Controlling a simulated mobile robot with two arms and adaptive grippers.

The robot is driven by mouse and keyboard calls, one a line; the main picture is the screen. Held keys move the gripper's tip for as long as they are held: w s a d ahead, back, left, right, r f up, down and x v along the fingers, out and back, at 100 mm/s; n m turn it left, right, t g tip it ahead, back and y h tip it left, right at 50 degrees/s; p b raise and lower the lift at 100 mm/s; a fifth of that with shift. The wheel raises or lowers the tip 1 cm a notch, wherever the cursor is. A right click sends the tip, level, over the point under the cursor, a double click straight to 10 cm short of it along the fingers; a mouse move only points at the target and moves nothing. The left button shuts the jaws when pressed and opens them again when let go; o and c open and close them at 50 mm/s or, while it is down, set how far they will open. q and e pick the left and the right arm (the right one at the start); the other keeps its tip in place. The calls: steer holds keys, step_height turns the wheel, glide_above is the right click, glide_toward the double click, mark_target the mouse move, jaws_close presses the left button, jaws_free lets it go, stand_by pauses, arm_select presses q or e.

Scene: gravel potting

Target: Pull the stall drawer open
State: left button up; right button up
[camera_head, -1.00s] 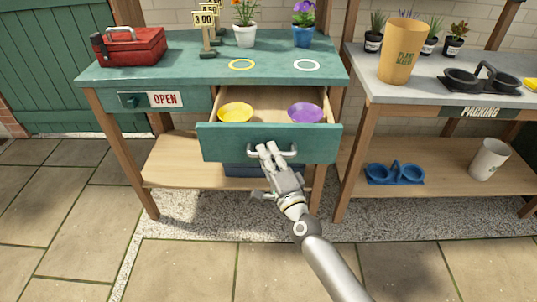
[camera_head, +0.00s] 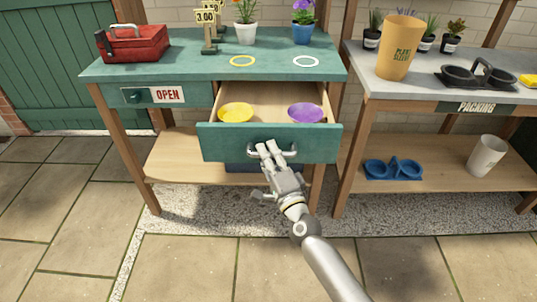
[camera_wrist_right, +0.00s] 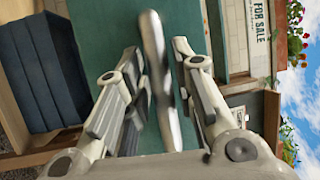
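The stall drawer (camera_head: 225,143) has a teal front and stands pulled out from under the teal stall top, with its wooden inside showing. Its silver bar handle (camera_head: 289,153) is on the front face. My right gripper (camera_head: 271,149) is at this handle. In the right wrist view the handle bar (camera_wrist_right: 155,50) runs between the two fingers of my right gripper (camera_wrist_right: 158,52), with narrow gaps showing beside it, so the fingers look open around it. My left gripper is not in view.
A yellow bowl (camera_head: 236,112) and a purple bowl (camera_head: 305,112) are in the drawer. The stall top (camera_head: 180,66) holds a red toolbox (camera_head: 135,45) and flower pots. A packing table (camera_head: 440,98) stands at right. The paving in front is clear.

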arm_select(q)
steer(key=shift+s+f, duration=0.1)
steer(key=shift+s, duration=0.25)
arm_select(e)
steer(key=v, duration=1.2)
